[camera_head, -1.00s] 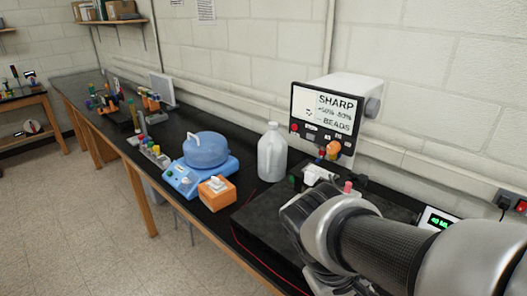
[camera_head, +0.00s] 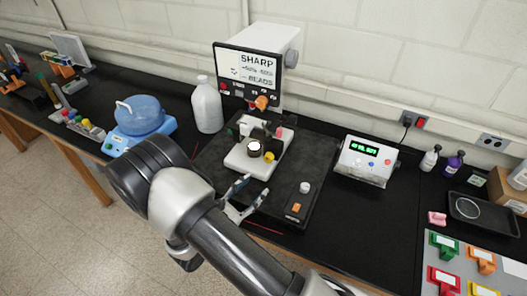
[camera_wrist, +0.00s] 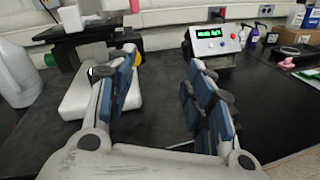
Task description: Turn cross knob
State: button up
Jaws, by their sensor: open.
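I cannot tell which knob is the cross knob. An orange knob (camera_head: 262,102) sits on the front of the SHARP display unit (camera_head: 246,67). A white device (camera_head: 245,160) with a round black-rimmed part and a yellow knob (camera_head: 268,157) stands on a black slab (camera_head: 215,170) below it. A small white knob (camera_head: 304,187) is on a dark control box in front. My gripper (camera_head: 257,186) is open and empty, in front of the white device. In the wrist view, the gripper (camera_wrist: 163,60) shows its fingers spread, the left one partly covering the white device (camera_wrist: 75,97).
A white jug (camera_head: 207,106) and a blue round appliance (camera_head: 138,115) stand left. A box with a green readout (camera_head: 366,160) stands right of the slab. Bottles, a black tray (camera_head: 475,212) and coloured pieces are farther right. Bare black bench lies between.

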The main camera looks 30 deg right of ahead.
notch_tip(320, 180, down, 4)
jog(key=a+n+t+y+p, duration=0.1)
jog(key=a+n+t, duration=0.2)
jog(key=p, duration=0.2)
send_near(267, 161)
jog(key=shift+n+y, duration=0.3)
jog(key=x, duration=0.9)
jog(key=shift+d+r, duration=0.25)
jog(key=shift+r, duration=0.1)
jog(key=shift+b, duration=0.3)
jog(key=c, duration=1.1)
